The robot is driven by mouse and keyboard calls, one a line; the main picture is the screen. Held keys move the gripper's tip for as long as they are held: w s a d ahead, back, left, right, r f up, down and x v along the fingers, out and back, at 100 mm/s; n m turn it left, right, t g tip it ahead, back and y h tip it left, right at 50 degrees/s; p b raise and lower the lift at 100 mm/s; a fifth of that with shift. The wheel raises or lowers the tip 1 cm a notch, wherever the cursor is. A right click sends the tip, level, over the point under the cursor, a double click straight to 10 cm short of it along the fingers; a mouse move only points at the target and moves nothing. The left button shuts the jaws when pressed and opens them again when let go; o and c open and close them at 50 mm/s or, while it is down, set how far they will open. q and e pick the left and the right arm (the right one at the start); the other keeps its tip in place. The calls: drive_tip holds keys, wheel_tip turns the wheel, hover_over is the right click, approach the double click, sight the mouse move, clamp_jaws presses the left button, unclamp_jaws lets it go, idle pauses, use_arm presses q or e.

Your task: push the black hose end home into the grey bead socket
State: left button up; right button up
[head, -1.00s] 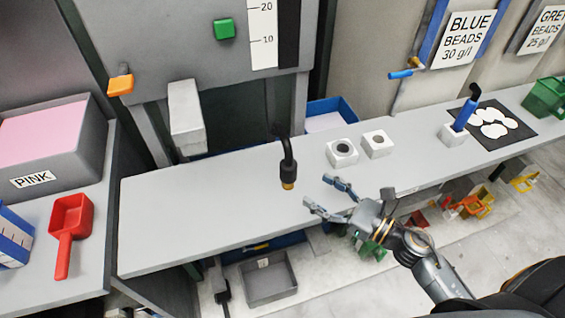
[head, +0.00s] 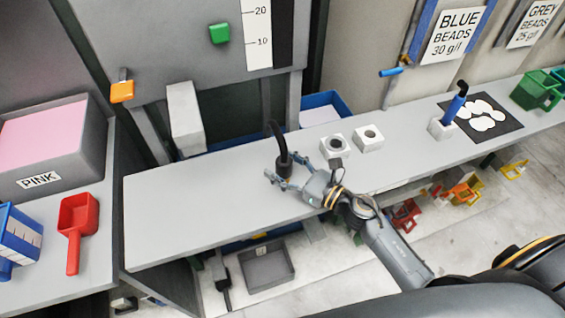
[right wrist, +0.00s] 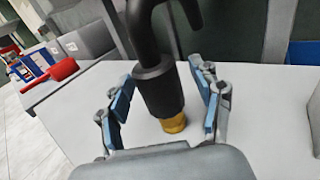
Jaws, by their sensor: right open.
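The black hose end (head: 283,163) points down over the bench beside the press, its hose curving up; its brass tip (right wrist: 174,124) shows in the right wrist view. My right gripper (head: 284,170) is open, its fingers on either side of the black sleeve (right wrist: 158,90), with gaps visible in the right wrist view. Two white socket blocks stand to the right: one with a dark ring (head: 334,147), one with a paler ring (head: 369,139). Neither is labelled, so I cannot tell which is the grey bead socket. My left gripper is out of view.
A blue hose end (head: 455,106) stands in another white block (head: 440,130), beside a black mat (head: 507,126) with white pieces. A red scoop (head: 77,220) and a pink-filled bin (head: 40,180) are at left. The bench's left part is clear.

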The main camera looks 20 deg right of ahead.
drive_tip(key=c, duration=0.5)
clamp_jaws()
drive_tip(key=shift+r, duration=0.1)
